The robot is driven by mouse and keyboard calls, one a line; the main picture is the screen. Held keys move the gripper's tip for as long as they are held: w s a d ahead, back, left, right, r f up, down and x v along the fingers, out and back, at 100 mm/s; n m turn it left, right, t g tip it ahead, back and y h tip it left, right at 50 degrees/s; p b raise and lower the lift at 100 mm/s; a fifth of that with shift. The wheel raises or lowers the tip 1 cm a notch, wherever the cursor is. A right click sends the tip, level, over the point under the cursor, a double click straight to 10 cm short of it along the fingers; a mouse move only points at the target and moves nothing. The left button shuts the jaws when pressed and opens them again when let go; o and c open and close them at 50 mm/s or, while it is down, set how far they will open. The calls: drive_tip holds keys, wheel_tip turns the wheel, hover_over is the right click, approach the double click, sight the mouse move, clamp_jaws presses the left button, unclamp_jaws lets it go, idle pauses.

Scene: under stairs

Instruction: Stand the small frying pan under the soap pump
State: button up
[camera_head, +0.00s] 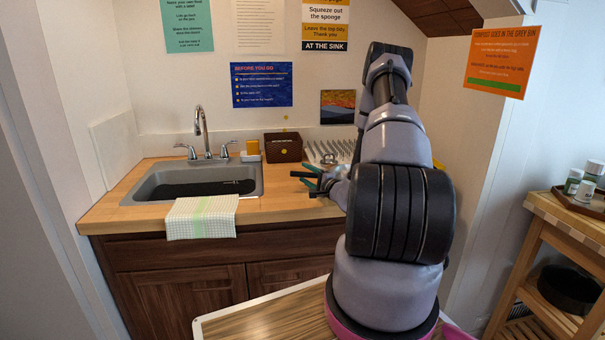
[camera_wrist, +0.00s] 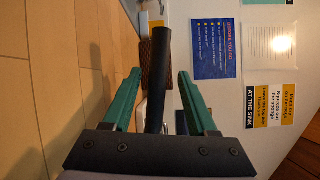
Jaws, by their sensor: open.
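My gripper (camera_head: 312,182), with teal fingers, is over the counter right of the sink, and it also shows in the wrist view (camera_wrist: 157,80). It is open. A dark, long handle (camera_wrist: 159,62), apparently the small frying pan's, stands between the spread fingers with a gap on each side. The pan's body is mostly hidden; a small metallic shape (camera_head: 328,160) beyond the gripper may be part of it. A small yellow and pale item (camera_head: 250,152) stands right of the tap, and in the wrist view (camera_wrist: 155,22). It may be the soap pump; it is too small to tell.
A brown box (camera_head: 283,147) and a dish rack (camera_head: 335,150) stand along the wall. The sink (camera_head: 190,184) has a towel (camera_head: 201,217) over its front edge. A cart (camera_head: 560,215) at right holds jars and a dark round pan (camera_head: 570,289). The counter's front right is clear.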

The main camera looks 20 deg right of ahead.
drive_tip(key=v, duration=0.8)
drive_tip(key=shift+s, duration=0.4)
drive_tip(key=s+a+r+n+g+y, duration=0.3)
drive_tip(key=a+r+n+g+y, duration=0.7)
drive_tip(key=a+r, duration=0.8)
drive_tip(key=s+a+r+n+g+h, duration=0.1)
drive_tip(key=s+a+r+n+g, duration=0.1)
drive_tip(key=s+a+r+g, duration=0.3)
drive_tip(key=s+a+r+n+g+h, duration=0.1)
drive_tip(key=s+a+h, duration=0.1)
drive_tip(key=s, duration=0.4)
drive_tip(key=s+d+r+t+h, duration=0.4)
drive_tip(key=s+r+h, duration=0.4)
drive_tip(key=s+r, duration=0.2)
drive_tip(key=shift+s+d+r+t+h, duration=0.25)
drive_tip(key=shift+s+r+t+h, duration=0.15)
drive_tip(key=shift+s+t, duration=0.3)
